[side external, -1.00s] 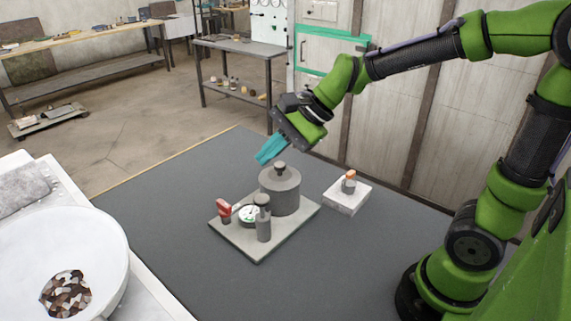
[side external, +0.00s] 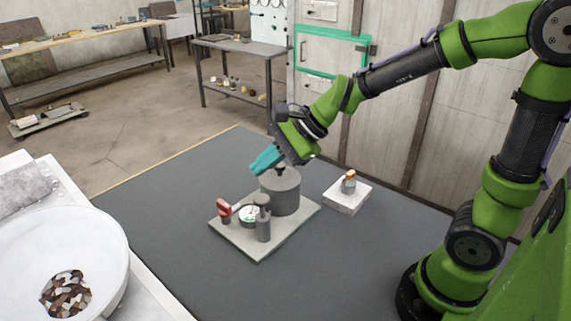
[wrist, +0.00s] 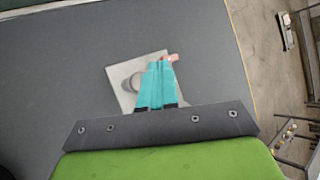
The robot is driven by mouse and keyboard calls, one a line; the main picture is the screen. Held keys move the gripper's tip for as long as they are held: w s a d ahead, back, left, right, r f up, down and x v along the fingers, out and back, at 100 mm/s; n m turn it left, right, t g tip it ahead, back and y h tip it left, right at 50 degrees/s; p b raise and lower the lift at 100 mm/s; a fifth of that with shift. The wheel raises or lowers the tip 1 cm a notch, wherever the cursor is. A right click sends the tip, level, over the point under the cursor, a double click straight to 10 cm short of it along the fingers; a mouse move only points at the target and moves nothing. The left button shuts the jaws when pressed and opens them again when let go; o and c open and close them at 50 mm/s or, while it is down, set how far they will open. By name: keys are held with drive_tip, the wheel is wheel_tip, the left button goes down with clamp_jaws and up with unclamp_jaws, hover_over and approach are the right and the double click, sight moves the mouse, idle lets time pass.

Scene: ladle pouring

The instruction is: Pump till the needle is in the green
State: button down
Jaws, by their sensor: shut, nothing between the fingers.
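A pump rig stands on a pale square base plate (side external: 260,245) on the dark mat. It has a large grey cylinder (side external: 284,192), a smaller grey cylinder with a rounded top (side external: 263,225), a round dial gauge (side external: 247,216) and a red handle (side external: 224,210). The needle's position is too small to read. My gripper (side external: 262,161), with teal fingers, is shut and empty, tilted down just above the large cylinder's upper left side; it partly covers the knob on top. In the wrist view the fingers (wrist: 159,72) hide most of the rig; the base plate (wrist: 122,73) shows beside them.
A white block with an orange-topped grey piece (side external: 347,195) stands right of the rig. A large white bowl (side external: 90,235) holding brown pieces is at the front left. The mat around the plate is mostly clear.

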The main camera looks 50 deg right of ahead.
sight(266, 199)
drive_tip(key=shift+f, duration=2.3)
drive_tip(key=shift+f, duration=0.15)
drive_tip(key=shift+f, duration=0.25)
drive_tip(key=shift+s+f, duration=0.1)
drive_tip(key=shift+f, duration=1.75)
idle(1.5)
drive_tip(key=shift+r, duration=2.3)
drive_tip(key=shift+r, duration=2.5)
